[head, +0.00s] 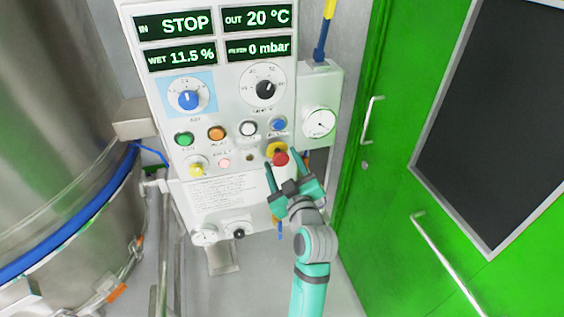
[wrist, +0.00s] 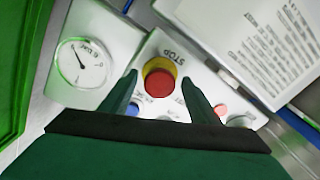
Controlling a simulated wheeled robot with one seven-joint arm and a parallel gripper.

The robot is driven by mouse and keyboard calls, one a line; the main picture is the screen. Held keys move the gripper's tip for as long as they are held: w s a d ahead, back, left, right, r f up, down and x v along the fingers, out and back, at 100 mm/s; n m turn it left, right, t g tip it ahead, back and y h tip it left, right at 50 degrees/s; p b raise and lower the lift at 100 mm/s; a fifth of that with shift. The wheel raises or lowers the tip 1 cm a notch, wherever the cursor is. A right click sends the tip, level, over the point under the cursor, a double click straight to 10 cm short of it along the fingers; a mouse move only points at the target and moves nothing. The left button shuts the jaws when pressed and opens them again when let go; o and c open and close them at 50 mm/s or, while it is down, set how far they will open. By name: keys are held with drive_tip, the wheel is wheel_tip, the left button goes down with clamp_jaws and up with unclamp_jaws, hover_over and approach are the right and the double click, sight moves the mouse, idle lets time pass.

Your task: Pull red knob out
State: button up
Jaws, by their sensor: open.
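The red knob (head: 281,158) is a round red mushroom button on a yellow collar at the lower right of the white control panel (head: 228,75). In the wrist view the red knob (wrist: 159,83) sits in the middle, with "STOP" printed beside its yellow collar. My gripper (head: 283,167) is open in front of the panel, close to the knob. In the wrist view my gripper (wrist: 158,84) has one finger on each side of the knob, with gaps between the fingers and the knob. How far the fingertips are from the panel face is hard to tell.
A pressure gauge (head: 319,122) is on the right. A steel vessel (head: 60,120) stands left, a green door (head: 400,150) right.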

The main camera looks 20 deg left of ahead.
drive_tip(key=v, duration=1)
drive_tip(key=shift+s+d, duration=0.1)
drive_tip(key=shift+d, duration=0.05)
drive_tip(key=s+d+f+m+t+h, duration=0.1)
drive_tip(key=s+d+f+m+h, duration=0.4)
drive_tip(key=f, duration=0.4)
drive_tip(key=s+d+f+m+h, duration=0.2)
drive_tip(key=s+d+f+m, duration=0.2)
drive_tip(key=s+f, duration=0.5)
drive_tip(key=s+d+f+m+h, duration=0.1)
drive_tip(key=s+d+f, duration=0.1)
drive_tip(key=s, duration=0.9)
drive_tip(key=s+d+f+m+h, duration=0.2)
drive_tip(key=s, duration=0.8)
drive_tip(key=shift+s+g, duration=0.3)
drive_tip(key=shift+s, duration=0.1)
